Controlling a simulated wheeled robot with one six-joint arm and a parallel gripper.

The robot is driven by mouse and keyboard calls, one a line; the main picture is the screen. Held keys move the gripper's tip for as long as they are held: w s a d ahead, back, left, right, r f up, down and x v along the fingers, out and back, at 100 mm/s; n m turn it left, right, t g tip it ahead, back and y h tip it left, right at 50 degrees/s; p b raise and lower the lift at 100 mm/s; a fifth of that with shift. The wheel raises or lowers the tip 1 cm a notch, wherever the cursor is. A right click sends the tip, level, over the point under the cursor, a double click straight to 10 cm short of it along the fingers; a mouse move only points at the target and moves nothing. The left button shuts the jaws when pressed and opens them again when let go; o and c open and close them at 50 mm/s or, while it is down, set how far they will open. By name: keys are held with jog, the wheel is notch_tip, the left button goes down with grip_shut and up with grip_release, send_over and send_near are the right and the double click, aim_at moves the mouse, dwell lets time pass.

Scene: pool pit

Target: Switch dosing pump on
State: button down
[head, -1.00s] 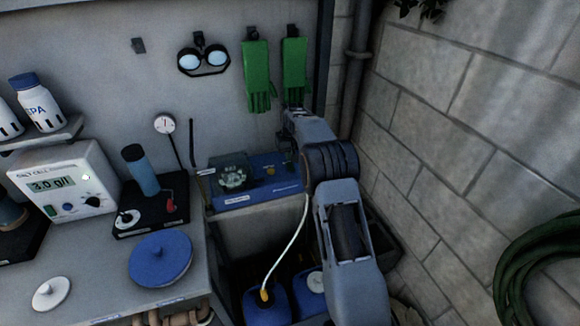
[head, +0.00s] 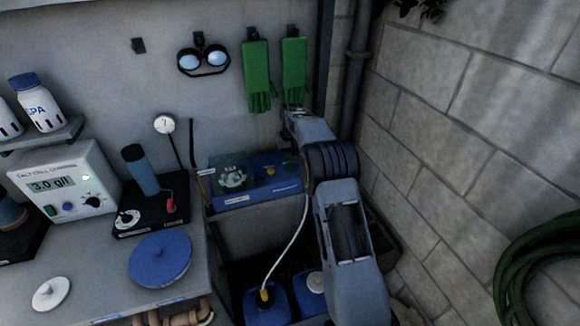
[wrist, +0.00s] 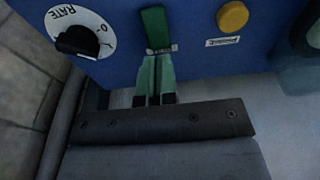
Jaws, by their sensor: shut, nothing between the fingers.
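A green switch (wrist: 154,27) stands in the middle of the panel, between a black RATE knob (wrist: 77,41) and a yellow button (wrist: 232,15). My gripper (wrist: 157,57) is shut and empty, its green fingertips just below the switch's lower end. I cannot tell whether they touch it. In the head view my arm hides the pump's right end.
Two blue canisters (head: 276,304) stand under the pump, with a pale hose running up from one. A stone wall (head: 455,150) is close on the right. Green gloves (head: 258,75) hang above. A counter with instruments (head: 62,180) is at left.

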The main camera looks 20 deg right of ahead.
aim_at(289, 164)
jog(key=shift+f+b, duration=0.8)
jog(key=shift+f, duration=0.6)
dwell(0.9)
jog(key=shift+s, duration=0.1)
jog(key=shift+r+p, duration=2.8)
jog(key=shift+r, duration=0.8)
